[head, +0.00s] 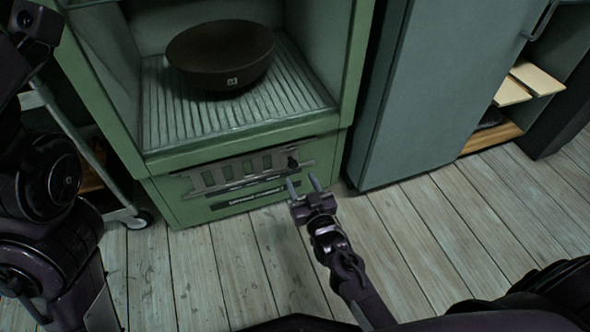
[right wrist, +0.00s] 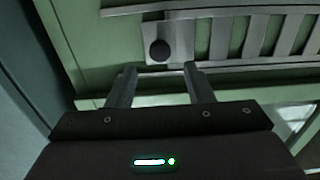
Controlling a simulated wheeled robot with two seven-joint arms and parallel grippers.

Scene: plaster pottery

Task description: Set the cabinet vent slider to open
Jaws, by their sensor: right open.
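The vent slider (head: 243,171) is a grey slotted metal plate on the lower front of the green cabinet (head: 200,209). A small dark round knob (head: 292,163) stands at its right end in the head view. In the right wrist view the knob (right wrist: 160,50) is just beyond my fingertips, and the slotted plate (right wrist: 222,38) runs to the right. My right gripper (head: 303,184) is open, its two fingers pointing at the knob with nothing between them. It looks close to the knob but apart from it. My left gripper is not in view; only my left arm shows.
A dark bowl (head: 220,55) sits on the ribbed shelf (head: 160,120) inside the cabinet above the vent. A grey-green door or cabinet (head: 420,90) stands to the right. A wheeled rack (head: 128,212) is at the left. The plank floor (head: 420,240) in front is clear.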

